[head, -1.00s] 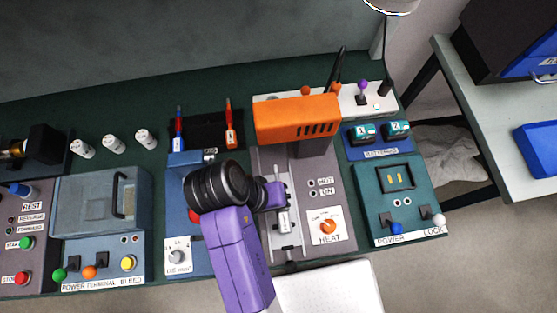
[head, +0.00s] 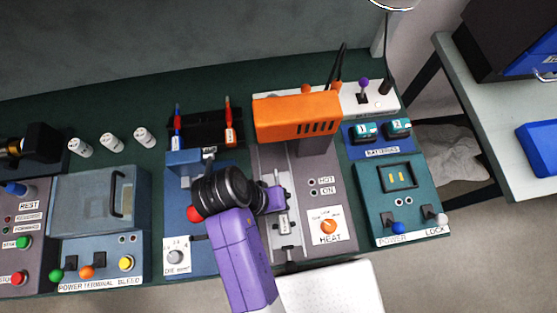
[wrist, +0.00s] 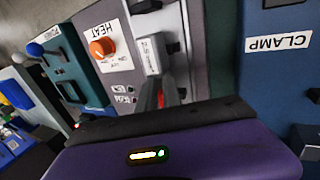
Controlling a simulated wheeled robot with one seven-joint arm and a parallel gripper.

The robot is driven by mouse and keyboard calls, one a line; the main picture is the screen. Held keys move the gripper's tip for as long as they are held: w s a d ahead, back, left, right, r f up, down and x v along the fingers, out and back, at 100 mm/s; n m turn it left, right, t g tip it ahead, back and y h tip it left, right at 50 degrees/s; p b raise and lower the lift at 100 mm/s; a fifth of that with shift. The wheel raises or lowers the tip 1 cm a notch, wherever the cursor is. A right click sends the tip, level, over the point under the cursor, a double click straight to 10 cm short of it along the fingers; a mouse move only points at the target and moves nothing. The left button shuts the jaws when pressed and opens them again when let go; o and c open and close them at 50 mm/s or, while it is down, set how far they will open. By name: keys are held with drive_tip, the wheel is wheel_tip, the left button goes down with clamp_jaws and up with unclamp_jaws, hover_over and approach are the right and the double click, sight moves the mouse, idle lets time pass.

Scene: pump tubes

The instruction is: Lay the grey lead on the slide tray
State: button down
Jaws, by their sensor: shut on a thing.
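The grey lead (wrist: 150,56) is a small pale block with a printed label, and it also shows in the head view (head: 284,222). My gripper (wrist: 165,96) is shut on the lead's end, with a red bit showing between the fingers. In the head view my purple gripper (head: 277,200) is over the heat unit. The slide tray (head: 287,252) is the light grey channelled strip in front of the orange hood. The lead is above or on this strip; I cannot tell whether it touches. Part of the strip is hidden by my gripper.
The orange hood (head: 297,116) overhangs the back of the strip. The HEAT knob (head: 328,226) is to its right. A blue unit with a dial (head: 176,257) stands left, partly behind my arm. The teal POWER unit (head: 398,180) is further right.

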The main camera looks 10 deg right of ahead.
idle(0.4)
drive_tip(key=c, duration=1.4)
unclamp_jaws()
drive_tip(key=shift+c, duration=0.2)
drive_tip(key=shift+r, duration=0.1)
